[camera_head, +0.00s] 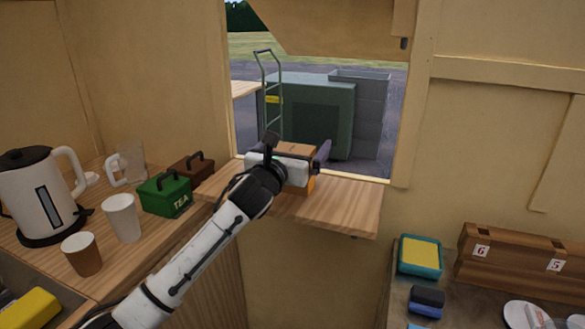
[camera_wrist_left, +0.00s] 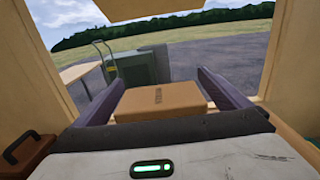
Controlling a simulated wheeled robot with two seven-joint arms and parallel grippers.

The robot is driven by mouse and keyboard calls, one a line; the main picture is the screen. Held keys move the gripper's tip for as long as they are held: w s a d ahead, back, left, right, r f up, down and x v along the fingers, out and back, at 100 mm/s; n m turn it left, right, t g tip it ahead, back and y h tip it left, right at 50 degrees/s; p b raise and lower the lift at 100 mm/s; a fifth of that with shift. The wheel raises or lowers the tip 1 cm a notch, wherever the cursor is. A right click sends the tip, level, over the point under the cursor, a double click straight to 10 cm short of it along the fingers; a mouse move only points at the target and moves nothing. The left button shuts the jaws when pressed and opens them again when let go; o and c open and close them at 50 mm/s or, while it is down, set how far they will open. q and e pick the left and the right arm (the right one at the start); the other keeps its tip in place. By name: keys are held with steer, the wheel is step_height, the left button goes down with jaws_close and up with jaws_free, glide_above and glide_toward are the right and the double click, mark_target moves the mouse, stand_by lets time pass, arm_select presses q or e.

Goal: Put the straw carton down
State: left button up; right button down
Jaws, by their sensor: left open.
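The straw carton (camera_head: 297,150) is a small brown box standing on the wooden ledge (camera_head: 340,205) at the open hatch. Most of its near side is hidden behind my left gripper in the head view. In the left wrist view the carton (camera_wrist_left: 160,101) lies between the two dark fingers, with a gap showing on its left side. Some faint print is on its top. My left gripper (camera_head: 297,160) is open around the carton, one finger on each side. My right gripper is not in view.
On the left counter stand a white kettle (camera_head: 38,195), cups (camera_head: 122,217), a green tea tin (camera_head: 165,194) and a brown lidded tin (camera_head: 192,169). A wooden numbered box (camera_head: 520,262) and a yellow-topped sponge tub (camera_head: 420,256) are at lower right. The ledge's right part is clear.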

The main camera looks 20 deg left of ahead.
arm_select(q)
steer(key=shift+w, duration=0.25)
steer(key=shift+c, duration=0.4)
steer(key=shift+r, duration=0.1)
steer(key=c, duration=1.3)
